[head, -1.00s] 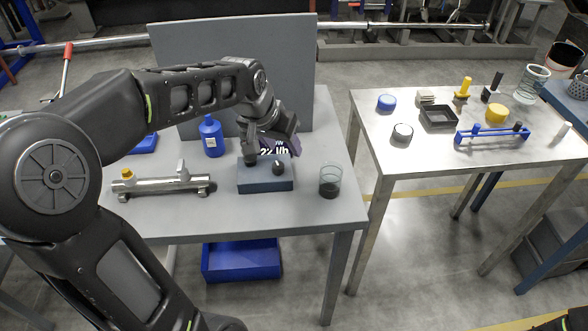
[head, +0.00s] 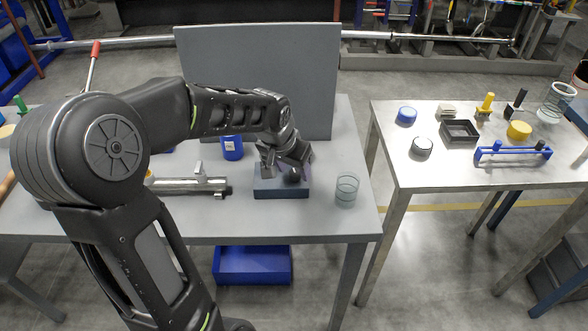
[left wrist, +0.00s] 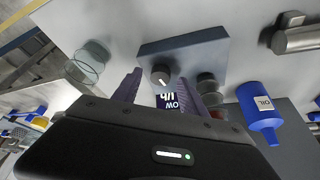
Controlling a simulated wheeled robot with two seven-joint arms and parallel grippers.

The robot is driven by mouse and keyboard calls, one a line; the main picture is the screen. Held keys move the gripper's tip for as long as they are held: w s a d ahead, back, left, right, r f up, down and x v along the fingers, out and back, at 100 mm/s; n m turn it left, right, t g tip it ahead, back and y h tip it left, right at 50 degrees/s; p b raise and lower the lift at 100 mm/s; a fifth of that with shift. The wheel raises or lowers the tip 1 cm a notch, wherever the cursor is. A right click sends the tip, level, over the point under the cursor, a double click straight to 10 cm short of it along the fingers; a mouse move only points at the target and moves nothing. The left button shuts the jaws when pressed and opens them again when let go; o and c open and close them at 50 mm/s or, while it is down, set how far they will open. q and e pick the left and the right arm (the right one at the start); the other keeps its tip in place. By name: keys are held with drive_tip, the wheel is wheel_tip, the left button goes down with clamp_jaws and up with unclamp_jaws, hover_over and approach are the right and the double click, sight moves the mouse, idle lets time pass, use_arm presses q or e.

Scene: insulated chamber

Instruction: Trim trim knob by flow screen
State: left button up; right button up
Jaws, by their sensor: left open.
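The trim knob (left wrist: 160,76) is a small dark round knob with a white pointer line, on a blue-grey box (left wrist: 190,52). In the head view the box (head: 281,193) sits on the grey table below my left gripper (head: 282,172). In the left wrist view my left gripper (left wrist: 160,88) is open, its dark purple fingers on either side of the knob; contact is unclear. The flow screen (left wrist: 170,101) shows white letters on dark, partly cut off by my gripper body; its number is unreadable. A second dark round part (left wrist: 207,84) stands beside the right finger. My right gripper is out of view.
A clear glass (head: 346,190) stands right of the box. A grey panel (head: 260,65) rises behind. A second table (head: 400,165) with small parts is at the right.

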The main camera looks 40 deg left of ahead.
use_arm(q)
drive_tip(key=shift+x, duration=0.75)
clamp_jaws()
